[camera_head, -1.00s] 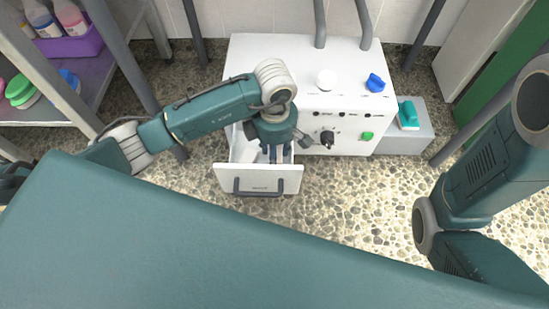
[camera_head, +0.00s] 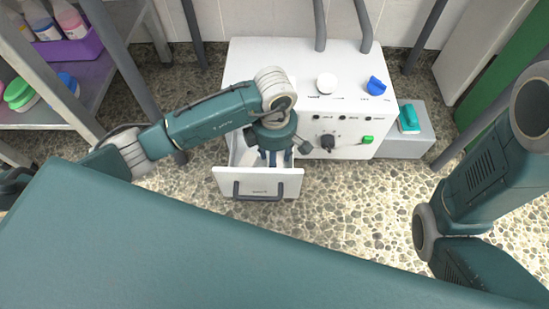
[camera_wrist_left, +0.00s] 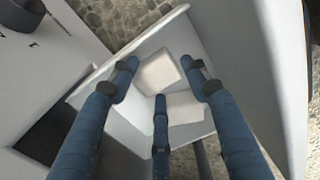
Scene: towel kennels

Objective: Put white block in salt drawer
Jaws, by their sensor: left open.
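The salt drawer (camera_head: 258,184) is pulled open at the lower left front of the white machine. My left gripper (camera_head: 276,158) reaches down into it from above, and the drawer front hides part of its fingers. In the left wrist view the gripper (camera_wrist_left: 159,66) is open, its fingers spread. Two white blocks lie inside the drawer (camera_wrist_left: 100,105): one block (camera_wrist_left: 157,73) between the two outer fingertips, and another (camera_wrist_left: 186,108) lower, beside the middle finger. I cannot tell whether any finger touches a block. My right arm is at the right edge, its gripper outside the view.
The machine (camera_head: 290,60) has a white round knob (camera_head: 326,83) and a blue knob (camera_head: 377,86) on top. A grey box (camera_head: 405,145) with a teal item (camera_head: 409,117) stands to its right. A shelf (camera_head: 100,95) with bottles is at the left. Pebbled floor lies in front.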

